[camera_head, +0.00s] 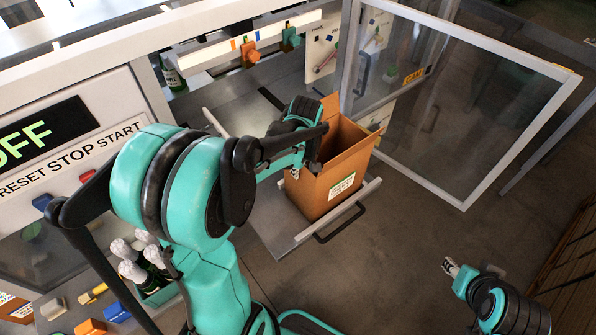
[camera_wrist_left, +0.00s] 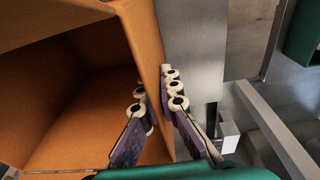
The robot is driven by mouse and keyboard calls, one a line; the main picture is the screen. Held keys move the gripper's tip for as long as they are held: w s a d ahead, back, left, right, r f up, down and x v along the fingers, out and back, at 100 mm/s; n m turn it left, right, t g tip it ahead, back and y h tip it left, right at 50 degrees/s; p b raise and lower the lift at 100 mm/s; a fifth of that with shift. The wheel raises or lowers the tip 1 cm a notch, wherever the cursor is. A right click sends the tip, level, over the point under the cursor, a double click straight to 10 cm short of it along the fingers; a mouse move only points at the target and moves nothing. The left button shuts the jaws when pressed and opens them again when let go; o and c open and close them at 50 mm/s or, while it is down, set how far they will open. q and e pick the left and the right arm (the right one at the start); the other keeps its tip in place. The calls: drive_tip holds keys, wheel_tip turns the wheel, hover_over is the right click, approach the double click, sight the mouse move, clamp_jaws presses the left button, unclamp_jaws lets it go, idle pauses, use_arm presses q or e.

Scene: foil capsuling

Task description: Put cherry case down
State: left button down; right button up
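The cherry case is an open-topped orange-brown cardboard box (camera_head: 335,172) with a white label whose small print I cannot read. It is upright on or just above a grey pull-out tray (camera_head: 279,238); I cannot tell if its base touches. My left gripper (camera_head: 297,168) is at the box's left wall. In the left wrist view my left gripper (camera_wrist_left: 158,115) has one finger inside the box (camera_wrist_left: 85,90) and one outside, closed on the wall between them. The box looks empty where its inside shows. My right gripper (camera_head: 450,267) is low at the right, away from the box.
An open glazed door (camera_head: 450,100) stands behind and right of the box. The tray has a dark handle (camera_head: 340,222) at its front. A control panel (camera_head: 70,150) is at the left. Foil-topped bottles (camera_head: 140,262) stand at lower left. The floor right of the tray is clear.

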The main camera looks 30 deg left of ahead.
use_arm(q)
drive_tip(key=shift+s+r, duration=0.1)
drive_tip(key=c, duration=1.7)
unclamp_jaws()
drive_tip(key=r+p, duration=0.1)
drive_tip(key=r, duration=0.3)
drive_tip(key=d+r+p, duration=0.1)
drive_tip(key=r, duration=0.7)
drive_tip(key=shift+s+d+p, duration=0.2)
drive_tip(key=shift+s+p, duration=0.1)
drive_tip(key=shift+p, duration=0.1)
